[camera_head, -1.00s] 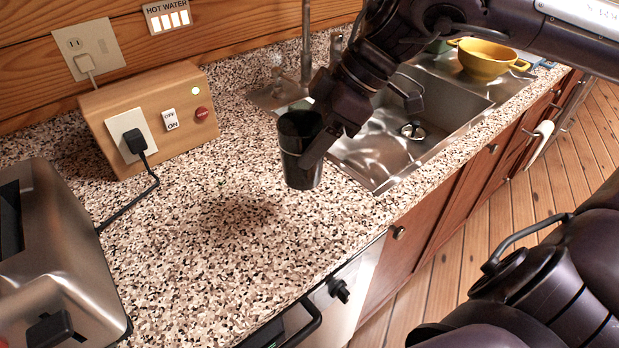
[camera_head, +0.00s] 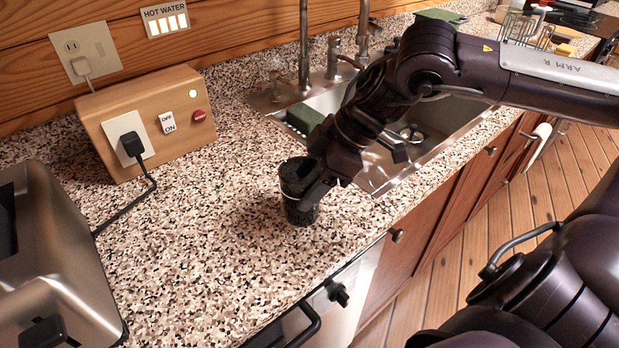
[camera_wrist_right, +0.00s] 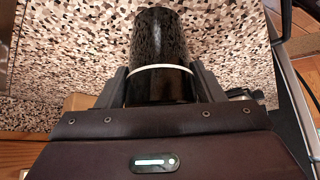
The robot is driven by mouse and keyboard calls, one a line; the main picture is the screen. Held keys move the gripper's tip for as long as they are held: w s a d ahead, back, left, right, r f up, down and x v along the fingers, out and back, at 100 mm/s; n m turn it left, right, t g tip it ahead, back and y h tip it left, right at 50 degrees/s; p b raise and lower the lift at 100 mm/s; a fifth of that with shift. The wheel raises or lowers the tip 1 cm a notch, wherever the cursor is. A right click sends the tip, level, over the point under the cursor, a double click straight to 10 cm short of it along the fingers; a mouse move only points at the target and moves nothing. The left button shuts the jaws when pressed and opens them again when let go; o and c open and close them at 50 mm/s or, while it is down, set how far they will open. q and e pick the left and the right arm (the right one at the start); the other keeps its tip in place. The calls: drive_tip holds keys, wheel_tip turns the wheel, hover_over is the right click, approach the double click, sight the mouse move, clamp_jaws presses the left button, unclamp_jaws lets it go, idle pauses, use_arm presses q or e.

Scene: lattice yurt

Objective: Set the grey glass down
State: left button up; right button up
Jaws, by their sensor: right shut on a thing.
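The grey glass (camera_head: 300,208) looks dark, almost black, with a pale ring around it. It is upright at the speckled counter (camera_head: 235,255), left of the sink; I cannot tell for sure whether its base touches the surface. My right gripper (camera_head: 306,186) is shut on the glass from the right side. In the right wrist view the glass (camera_wrist_right: 160,50) sits between both fingers (camera_wrist_right: 160,88). My left gripper is not in view.
A steel toaster (camera_head: 55,250) stands at the left. A wooden switch box (camera_head: 150,125) with a plug and cord stands behind. The sink (camera_head: 440,125) lies right, partly behind my arm. Counter left of the glass is clear.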

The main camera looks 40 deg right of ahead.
drive_tip(key=o, duration=1)
drive_tip(key=shift+f, duration=0.1)
drive_tip(key=shift+d+r, duration=0.2)
drive_tip(key=shift+r, duration=0.3)
drive_tip(key=v, duration=1.1)
drive_tip(key=shift+s+b, duration=0.2)
drive_tip(key=shift+b, duration=0.1)
drive_tip(key=shift+r, duration=0.1)
